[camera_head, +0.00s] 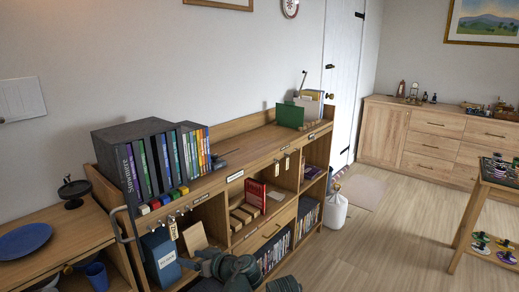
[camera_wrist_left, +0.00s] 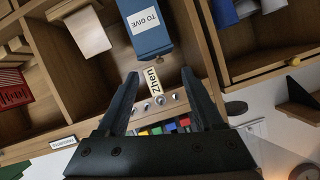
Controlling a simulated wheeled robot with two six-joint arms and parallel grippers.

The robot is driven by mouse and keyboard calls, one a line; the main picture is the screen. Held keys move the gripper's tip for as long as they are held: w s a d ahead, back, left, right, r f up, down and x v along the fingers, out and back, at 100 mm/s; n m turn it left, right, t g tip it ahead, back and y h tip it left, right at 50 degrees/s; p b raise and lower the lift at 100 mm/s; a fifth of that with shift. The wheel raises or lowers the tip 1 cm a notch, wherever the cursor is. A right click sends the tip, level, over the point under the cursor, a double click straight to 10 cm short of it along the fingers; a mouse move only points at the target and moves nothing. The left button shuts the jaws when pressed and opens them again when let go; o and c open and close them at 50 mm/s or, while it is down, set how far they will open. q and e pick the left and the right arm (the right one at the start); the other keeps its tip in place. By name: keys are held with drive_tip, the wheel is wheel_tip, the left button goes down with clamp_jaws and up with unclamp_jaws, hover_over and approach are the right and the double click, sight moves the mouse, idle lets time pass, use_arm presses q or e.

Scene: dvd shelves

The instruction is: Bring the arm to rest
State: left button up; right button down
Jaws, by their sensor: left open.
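My left arm comes in at the bottom of the head view, with its left gripper (camera_head: 198,264) in front of the shelf unit's lower left opening. In the left wrist view the left gripper (camera_wrist_left: 165,82) is open, its two dark fingers apart with nothing held. Beyond the fingertips hangs a small tag reading "Zhen" (camera_wrist_left: 155,82), and past it a blue box labelled "TO GIVE" (camera_wrist_left: 146,45) stands in a compartment. The blue box also shows in the head view (camera_head: 160,259). My right gripper is not in view.
The wooden shelf unit (camera_head: 250,160) carries a dark case of discs (camera_head: 135,150) on top and hooks with tags along its front edge. A side table with a blue plate (camera_head: 24,240) is at the left. Floor (camera_head: 360,240) is open at the right, before a small stand (camera_head: 466,230).

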use_arm(q)
drive_tip(key=s+d+r+m+g+h+p, duration=0.2)
drive_tip(key=s+d+m+g+h+p, duration=0.2)
drive_tip(key=s+d+m+h+p, duration=0.1)
drive_tip(key=s+d+r+m+g+h+p, duration=0.1)
drive_tip(key=s+d+m+g+h+p, duration=0.3)
drive_tip(key=s+d+p, duration=0.6)
drive_tip(key=s+d+m+h, duration=0.1)
drive_tip(key=s+m, duration=0.1)
drive_tip(key=shift+s+r+m, duration=0.15)
drive_tip(key=shift+r+m, duration=0.25)
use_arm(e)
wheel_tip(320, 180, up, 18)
use_arm(q)
drive_tip(key=shift+a, duration=0.1)
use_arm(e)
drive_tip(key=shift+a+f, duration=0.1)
